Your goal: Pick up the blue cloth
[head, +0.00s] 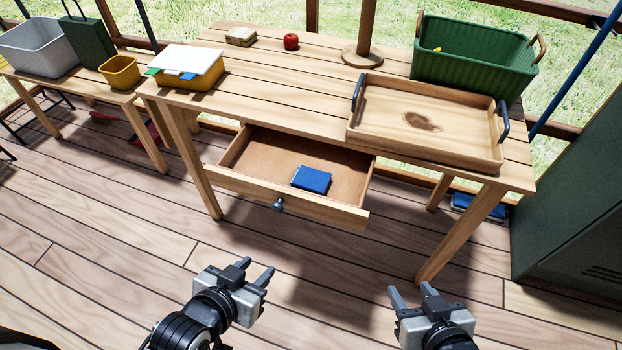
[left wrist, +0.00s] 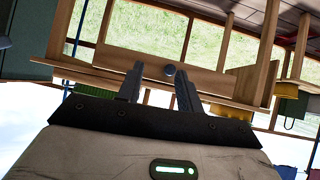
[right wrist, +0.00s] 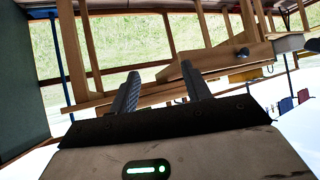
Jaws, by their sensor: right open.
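The blue cloth (head: 311,179) looks like a small folded block. It lies inside the open drawer (head: 245,182) of the wooden table, right of the drawer's middle. My left gripper (head: 256,270) is open and empty, in front of the drawer and nearer to me; its fingers also show in the left wrist view (left wrist: 160,82). My right gripper (head: 411,292) is open and empty, in front and to the right of the drawer; its fingers also show in the right wrist view (right wrist: 160,82). The cloth does not show in either wrist view.
The drawer has a dark knob (head: 279,205). A green cabinet (head: 575,190) stands at right. The floor before the drawer is clear.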

